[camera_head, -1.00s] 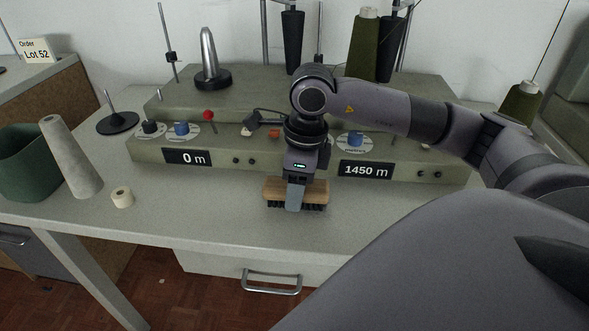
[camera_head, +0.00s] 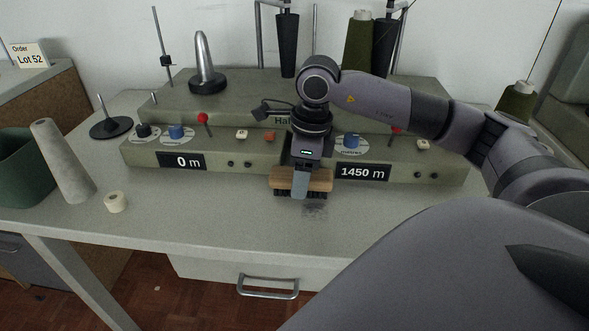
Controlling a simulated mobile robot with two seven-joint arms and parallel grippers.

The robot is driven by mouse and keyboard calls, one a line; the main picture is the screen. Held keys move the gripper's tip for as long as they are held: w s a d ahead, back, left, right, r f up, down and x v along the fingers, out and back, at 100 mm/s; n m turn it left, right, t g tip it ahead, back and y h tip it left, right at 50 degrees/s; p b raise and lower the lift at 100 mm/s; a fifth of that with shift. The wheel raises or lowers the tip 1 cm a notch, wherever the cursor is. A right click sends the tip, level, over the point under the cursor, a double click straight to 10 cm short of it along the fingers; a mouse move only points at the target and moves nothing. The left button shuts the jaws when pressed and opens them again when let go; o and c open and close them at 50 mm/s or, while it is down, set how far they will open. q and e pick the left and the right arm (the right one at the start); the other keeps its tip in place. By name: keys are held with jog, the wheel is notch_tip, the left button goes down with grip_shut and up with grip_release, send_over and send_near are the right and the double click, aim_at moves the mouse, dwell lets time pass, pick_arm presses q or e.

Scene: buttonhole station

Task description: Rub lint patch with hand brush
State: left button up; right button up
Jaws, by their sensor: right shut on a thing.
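The hand brush (camera_head: 320,180) has a light wooden back and dark bristles pointing down. My right gripper (camera_head: 301,184) is shut on the middle of its back and holds it level, at the front of the machine. A dark, smudgy lint patch (camera_head: 314,210) lies on the grey table top (camera_head: 230,222), just in front of the brush and slightly to its right. I cannot tell whether the bristles touch the table. The brush may hide part of the patch. My left gripper is out of view.
The winding machine (camera_head: 145,152) with displays reading 0 m and 1450 m stands close behind the brush. At the left are a grey cone (camera_head: 62,162), a small cream roll (camera_head: 116,202) and a green bin (camera_head: 24,178). The table's front is clear.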

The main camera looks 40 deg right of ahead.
aim_at(310, 208)
jog(key=shift+s+a, duration=1.25)
jog(key=shift+s, duration=0.05)
jog(key=shift+s+a+f, duration=0.15)
jog(key=shift+s+a, duration=1)
jog(key=shift+a, duration=0.25)
jog(key=shift+s+a, duration=1.2)
jog(key=shift+a, duration=0.15)
jog(key=shift+s+d+b, duration=0.55)
jog(key=shift+b, duration=0.1)
jog(key=shift+w+d+b, duration=0.35)
jog(key=shift+w+d, duration=0.05)
jog(key=shift+d, duration=0.2)
jog(key=shift+w+d+b, duration=0.3)
jog(key=shift+w+d, duration=0.1)
jog(key=shift+d, duration=0.2)
jog(key=shift+w+d+f+b, duration=0.15)
jog(key=shift+w+d+b, duration=0.2)
jog(key=shift+w+d, duration=0.3)
jog(key=shift+w+d+f+b, duration=0.1)
jog(key=shift+w+d+b, duration=0.25)
jog(key=shift+d, duration=0.45)
jog(key=shift+w+d+f, duration=0.1)
jog(key=shift+w+d, duration=1.3)
jog(key=shift+d, duration=0.2)
jog(key=r+p, duration=0.3)
jog(key=r, duration=0.1)
jog(key=r+p, duration=0.2)
jog(key=shift+w+a+r+p, duration=0.2)
jog(key=shift+w+r+p, duration=0.05)
jog(key=shift+p, duration=0.05)
